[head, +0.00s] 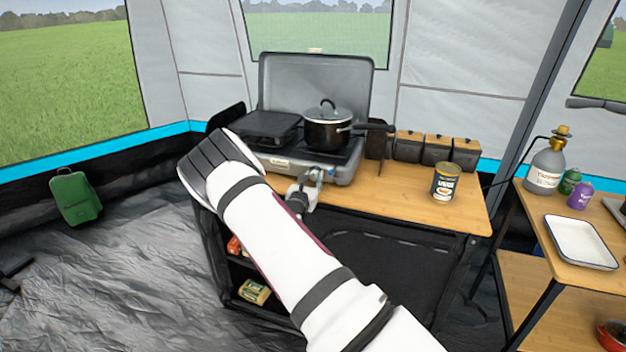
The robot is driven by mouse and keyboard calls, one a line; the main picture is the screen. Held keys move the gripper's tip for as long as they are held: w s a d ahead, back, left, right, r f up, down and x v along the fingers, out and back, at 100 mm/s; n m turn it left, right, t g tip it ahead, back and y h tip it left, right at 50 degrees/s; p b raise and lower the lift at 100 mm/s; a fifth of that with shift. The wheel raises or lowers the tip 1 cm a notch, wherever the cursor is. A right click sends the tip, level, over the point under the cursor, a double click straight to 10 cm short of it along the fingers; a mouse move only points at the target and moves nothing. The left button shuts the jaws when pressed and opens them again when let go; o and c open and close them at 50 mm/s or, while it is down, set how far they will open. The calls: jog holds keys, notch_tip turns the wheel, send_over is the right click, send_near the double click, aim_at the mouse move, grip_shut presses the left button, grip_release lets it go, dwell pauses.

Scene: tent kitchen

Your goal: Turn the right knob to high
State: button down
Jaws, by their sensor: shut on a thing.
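A grey camping stove (347,168) with its lid raised stands on the wooden counter. My gripper (318,174) is at the right part of the stove's front panel. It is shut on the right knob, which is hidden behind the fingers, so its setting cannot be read. The left knob is not clearly visible, with my arm in front of that side.
A black lidded pot (328,132) sits on the right burner, its handle pointing right. A dark flat griddle (268,127) covers the left burner. A can (445,182) and several dark canisters (437,149) stand to the right. The counter between stove and can is clear.

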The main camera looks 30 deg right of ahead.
jog(key=n+p, duration=0.1)
jog(key=n, duration=0.4)
jog(key=shift+n, duration=0.4)
jog(key=n, duration=0.6)
jog(key=shift+a+g, duration=0.1)
jog(key=shift+g, duration=0.3)
jog(key=shift+n, duration=0.3)
jog(key=c, duration=1.5)
grip_release()
jog(key=shift+c, duration=0.2)
jog(key=v, duration=1.2)
jog(key=shift+r, duration=0.1)
